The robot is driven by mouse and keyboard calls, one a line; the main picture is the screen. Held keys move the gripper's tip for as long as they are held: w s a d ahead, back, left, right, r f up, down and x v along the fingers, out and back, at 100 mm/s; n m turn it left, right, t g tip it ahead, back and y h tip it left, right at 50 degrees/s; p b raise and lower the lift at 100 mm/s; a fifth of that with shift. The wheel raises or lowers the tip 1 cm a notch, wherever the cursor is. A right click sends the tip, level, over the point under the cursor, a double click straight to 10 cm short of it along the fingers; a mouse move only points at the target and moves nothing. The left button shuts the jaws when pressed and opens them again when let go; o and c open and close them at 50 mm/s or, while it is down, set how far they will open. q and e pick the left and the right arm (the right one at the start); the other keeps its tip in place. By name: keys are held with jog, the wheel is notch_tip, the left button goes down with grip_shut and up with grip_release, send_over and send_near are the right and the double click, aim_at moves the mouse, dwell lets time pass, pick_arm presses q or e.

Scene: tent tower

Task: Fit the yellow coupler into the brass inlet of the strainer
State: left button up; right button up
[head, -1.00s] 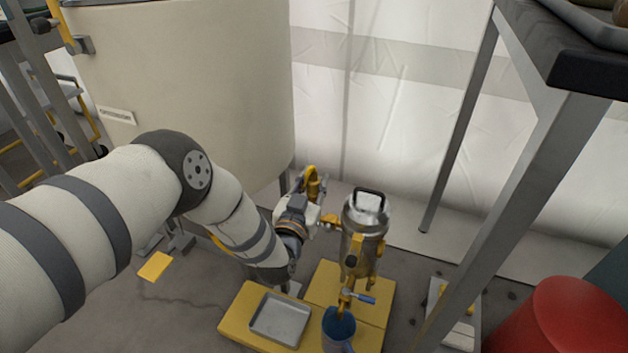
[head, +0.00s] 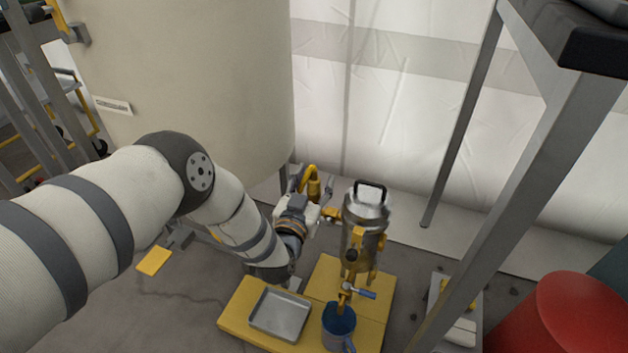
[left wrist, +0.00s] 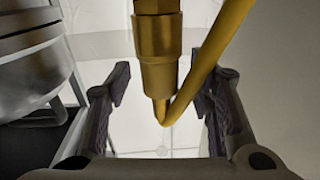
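The strainer (head: 366,213) is a steel canister with a black handle on its lid, upright on a yellow base. Its brass inlet (head: 331,215) sticks out to the left. The yellow coupler (head: 313,187), with a bent yellow hose, is just left of and above the inlet; I cannot tell whether they touch. In the left wrist view the coupler (left wrist: 158,60) hangs between my spread fingers, with a gap on both sides. My left gripper (head: 311,185) is open around it. My right gripper is in neither view.
A yellow base (head: 323,277) carries a metal tray (head: 281,314); a blue mug (head: 339,326) stands below the blue-handled tap (head: 358,292). A large beige tank (head: 190,80) is behind my arm. A metal table frame (head: 520,200) and red drum (head: 565,315) stand right.

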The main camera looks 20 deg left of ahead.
pick_arm(q)
jog(key=s, duration=1.2)
jog(key=shift+d, duration=0.25)
